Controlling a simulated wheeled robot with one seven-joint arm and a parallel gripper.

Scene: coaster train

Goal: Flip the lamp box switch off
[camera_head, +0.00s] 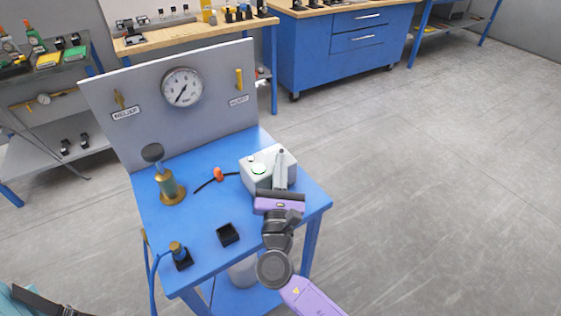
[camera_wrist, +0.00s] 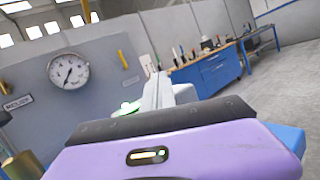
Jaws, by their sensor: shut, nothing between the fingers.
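The lamp box (camera_head: 266,158) is a pale grey-white box on the right side of the blue bench. A round pale green lamp (camera_head: 258,169) sits on its top, and a green glow (camera_wrist: 129,106) shows left of my fingers in the wrist view. My gripper (camera_head: 281,153), with a purple body and grey fingers, is shut and empty. Its fingers reach over the right part of the lamp box; I cannot tell whether they touch it. In the wrist view the shut fingers (camera_wrist: 157,85) point forward. I cannot make out the switch; my gripper hides part of the box.
The blue bench (camera_head: 205,215) also holds a brass valve (camera_head: 171,188), an orange piece on a black cable (camera_head: 218,174) and a small black tray (camera_head: 228,234). A grey back panel (camera_head: 150,130) with a gauge (camera_head: 182,88) stands behind. Open floor lies to the right.

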